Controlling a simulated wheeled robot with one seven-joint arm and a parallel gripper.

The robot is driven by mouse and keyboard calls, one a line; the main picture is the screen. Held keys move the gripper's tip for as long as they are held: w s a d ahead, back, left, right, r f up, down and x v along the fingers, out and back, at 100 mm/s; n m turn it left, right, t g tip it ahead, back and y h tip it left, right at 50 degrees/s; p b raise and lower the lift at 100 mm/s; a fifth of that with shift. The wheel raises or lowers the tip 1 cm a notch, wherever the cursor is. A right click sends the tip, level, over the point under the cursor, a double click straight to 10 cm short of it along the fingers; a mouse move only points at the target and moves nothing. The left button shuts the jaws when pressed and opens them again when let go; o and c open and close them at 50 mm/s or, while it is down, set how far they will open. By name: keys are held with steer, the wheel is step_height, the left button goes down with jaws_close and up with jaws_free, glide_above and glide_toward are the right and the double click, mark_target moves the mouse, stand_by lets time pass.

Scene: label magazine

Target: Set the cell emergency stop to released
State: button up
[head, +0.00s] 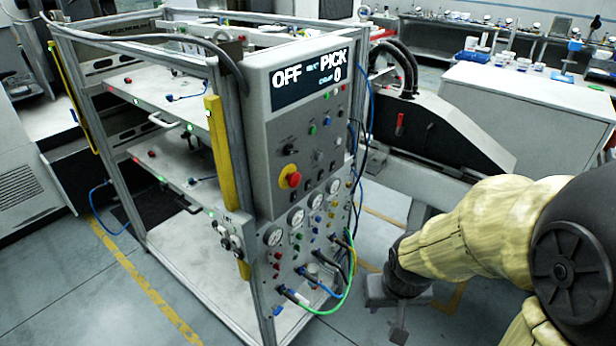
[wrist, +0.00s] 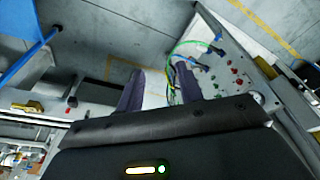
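The emergency stop (head: 290,176) is a red mushroom button on a yellow base. It sits on the grey control panel (head: 262,150) at the front of the metal-framed cell in the head view. Whether it is pressed in or released I cannot tell. The display (head: 307,75) above it reads OFF, PICK and 0. My gripper (head: 388,318) is low and to the right of the panel, well apart from the button. In the wrist view its two dark fingers (wrist: 158,86) stand apart with nothing between them. The red button cannot be made out in the wrist view.
Gauges, small coloured buttons and plugged hoses (head: 328,293) cover the lower panel, with hoses looping out in front. A dark sloped machine (head: 440,125) with a red lever and a white cabinet (head: 535,115) stand behind, on the right. Floor shows between panel and arm.

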steer(key=shift+o, duration=0.2)
steer(key=shift+s+a, duration=0.1)
steer(key=shift+s, duration=0.15)
steer(key=o, duration=0.4)
steer(key=shift+o, duration=0.3)
steer(key=w+d+n+t, duration=0.1)
steer(key=w+d+t, duration=0.2)
steer(key=w, duration=0.4)
steer(key=shift+w+r+n+p, duration=0.3)
steer(key=shift+r+p, duration=0.05)
steer(key=shift+p, duration=0.05)
steer(key=w+a+r+n+t+y+p, duration=0.1)
steer(key=w+a+r+n+t+y, duration=0.15)
steer(key=w, duration=0.35)
steer(key=w+a+r+n+t+y+p, duration=0.1)
steer(key=w+r+n+t+y, duration=0.15)
steer(key=w+y, duration=0.2)
steer(key=a+r+n+y, duration=0.1)
steer(key=y, duration=0.1)
steer(key=s+a+r+n+y, duration=0.1)
steer(key=y, duration=0.1)
steer(key=a+r+n+y, duration=0.1)
steer(key=y, duration=0.2)
steer(key=shift+s+r+n, duration=0.3)
steer(key=shift+r+n, duration=0.1)
